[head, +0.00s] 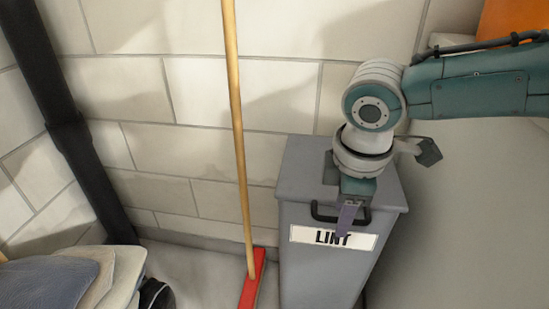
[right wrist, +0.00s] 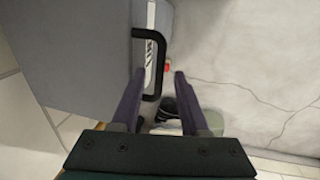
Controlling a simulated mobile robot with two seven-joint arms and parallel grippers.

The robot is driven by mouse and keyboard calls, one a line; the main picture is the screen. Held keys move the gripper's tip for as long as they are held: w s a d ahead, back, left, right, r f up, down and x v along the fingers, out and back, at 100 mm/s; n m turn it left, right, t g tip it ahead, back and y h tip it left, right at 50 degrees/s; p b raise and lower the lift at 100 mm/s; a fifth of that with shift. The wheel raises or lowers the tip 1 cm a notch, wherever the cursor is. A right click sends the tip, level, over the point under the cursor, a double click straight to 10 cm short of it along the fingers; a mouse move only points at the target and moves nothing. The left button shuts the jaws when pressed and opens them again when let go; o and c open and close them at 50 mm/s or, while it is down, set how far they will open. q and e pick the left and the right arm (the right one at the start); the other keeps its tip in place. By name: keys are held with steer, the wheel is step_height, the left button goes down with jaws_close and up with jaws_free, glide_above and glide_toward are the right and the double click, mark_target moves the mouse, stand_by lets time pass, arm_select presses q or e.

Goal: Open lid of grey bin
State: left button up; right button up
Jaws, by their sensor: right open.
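The grey bin (head: 318,262) stands upright against the block wall, with a white "LINT" label (head: 305,235) on its front. Its flat grey lid (head: 302,160) is closed. A black bar handle (head: 318,213) sits at the lid's front edge, and the handle also shows in the right wrist view (right wrist: 160,58). My right gripper (head: 346,225) is open in front of the bin, pointing down over the handle. In the right wrist view my right gripper (right wrist: 160,73) has the handle's bar between its fingers; I cannot tell whether they touch it. My arm hides part of the lid. My left gripper is not in view.
A broom with a wooden stick (head: 240,140) and red head (head: 252,280) leans left of the bin. A black pipe (head: 75,130) runs down the left wall. Stacked sacks (head: 60,275) lie at lower left. Some floor (head: 195,275) is bare between sacks and broom.

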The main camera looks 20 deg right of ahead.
jaws_close()
stand_by(0.4)
stand_by(1.1)
